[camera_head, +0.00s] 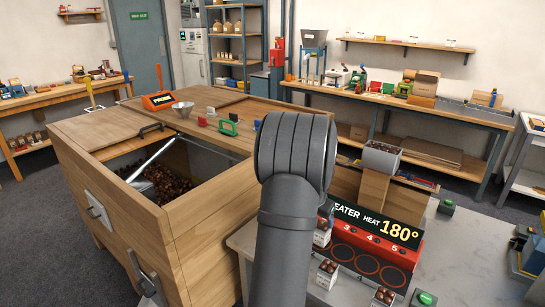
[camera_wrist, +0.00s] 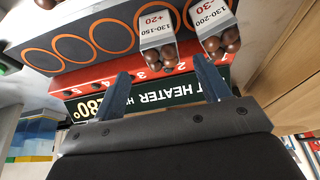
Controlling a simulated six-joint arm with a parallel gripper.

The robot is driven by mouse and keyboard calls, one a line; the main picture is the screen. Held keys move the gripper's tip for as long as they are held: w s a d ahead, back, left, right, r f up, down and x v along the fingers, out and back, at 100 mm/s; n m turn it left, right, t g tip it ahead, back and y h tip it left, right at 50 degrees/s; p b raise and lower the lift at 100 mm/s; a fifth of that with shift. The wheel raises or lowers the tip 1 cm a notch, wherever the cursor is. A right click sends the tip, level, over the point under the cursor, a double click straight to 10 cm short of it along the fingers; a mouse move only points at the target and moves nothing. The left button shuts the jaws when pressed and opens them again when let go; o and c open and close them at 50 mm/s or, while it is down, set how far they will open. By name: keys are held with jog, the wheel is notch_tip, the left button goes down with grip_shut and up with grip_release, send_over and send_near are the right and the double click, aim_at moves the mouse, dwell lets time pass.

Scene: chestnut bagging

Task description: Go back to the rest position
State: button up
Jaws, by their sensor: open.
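My gripper (camera_wrist: 162,68) shows in the wrist view as two blue fingers spread apart, with nothing held between them. It is over the red heater (camera_wrist: 150,72), whose sign reads upside down there. Two clear labelled packs of chestnuts, one marked +20 (camera_wrist: 157,40) and one marked -30 (camera_wrist: 213,32), stand at the heater beyond the fingertips. I cannot tell how far they are from the fingers. In the head view my grey arm fills the middle and hides my gripper. The heater (camera_head: 378,240) there shows 180° and dark round plates.
A large wooden chest (camera_head: 210,235) with an open bin of chestnuts (camera_head: 165,182) stands left of my arm. Packs of chestnuts (camera_head: 327,272) stand along the heater's near side. Green buttons (camera_head: 446,206) are at the right.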

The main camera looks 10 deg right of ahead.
jog(key=x, duration=1.1)
jog(key=shift+f, duration=0.1)
jog(key=shift+r, duration=1.4)
jog(key=shift+s, duration=0.1)
